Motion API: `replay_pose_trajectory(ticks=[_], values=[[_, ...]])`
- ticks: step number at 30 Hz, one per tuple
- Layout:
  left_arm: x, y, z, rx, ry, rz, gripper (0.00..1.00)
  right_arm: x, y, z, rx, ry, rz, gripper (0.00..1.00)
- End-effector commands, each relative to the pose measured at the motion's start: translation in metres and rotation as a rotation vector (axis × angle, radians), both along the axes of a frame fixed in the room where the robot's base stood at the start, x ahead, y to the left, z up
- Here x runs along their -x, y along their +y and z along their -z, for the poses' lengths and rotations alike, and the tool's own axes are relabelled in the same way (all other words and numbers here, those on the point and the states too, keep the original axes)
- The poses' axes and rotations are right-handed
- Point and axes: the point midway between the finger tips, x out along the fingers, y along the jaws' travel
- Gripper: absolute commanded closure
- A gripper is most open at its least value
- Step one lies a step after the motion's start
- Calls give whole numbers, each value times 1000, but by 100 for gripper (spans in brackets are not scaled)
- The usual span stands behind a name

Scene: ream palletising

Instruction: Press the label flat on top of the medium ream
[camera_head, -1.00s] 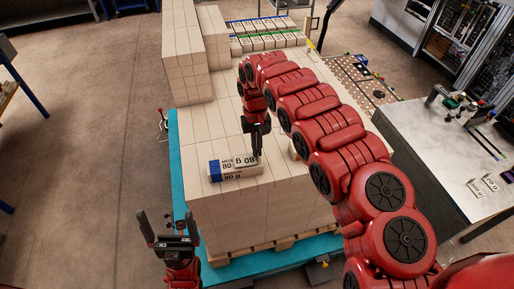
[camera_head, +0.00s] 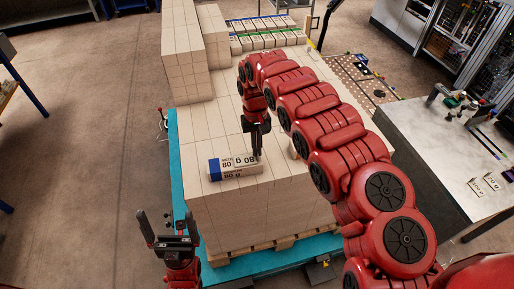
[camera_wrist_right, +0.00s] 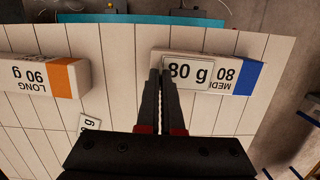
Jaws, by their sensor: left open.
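The medium ream (camera_head: 224,175), white with a blue end, lies on top of the carton stack in the head view. It also shows in the right wrist view (camera_wrist_right: 246,78). The label (camera_wrist_right: 188,69), a pale card reading "80 g", lies on its top; it shows in the head view too (camera_head: 243,159). My right gripper (camera_head: 257,154) points down at the ream's right end. In the right wrist view its fingers (camera_wrist_right: 168,75) are together, with tips over or at the label's edge; I cannot tell whether they touch it. My left gripper (camera_head: 169,222) is open and empty, left of the stack.
An orange-ended long ream (camera_wrist_right: 40,78) and a small loose label (camera_wrist_right: 89,123) lie nearby on the cartons. A taller carton column (camera_head: 185,50) stands at the back left. A grey table (camera_head: 440,150) at right carries two label cards (camera_head: 483,186).

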Motion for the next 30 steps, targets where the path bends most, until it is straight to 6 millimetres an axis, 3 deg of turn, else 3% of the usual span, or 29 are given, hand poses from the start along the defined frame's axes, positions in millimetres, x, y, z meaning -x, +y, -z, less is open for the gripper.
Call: replay_pose_trajectory(ticks=[30], values=[[0, 0, 5, 0, 0, 0, 0, 0, 0, 2, 0, 0, 0, 100]])
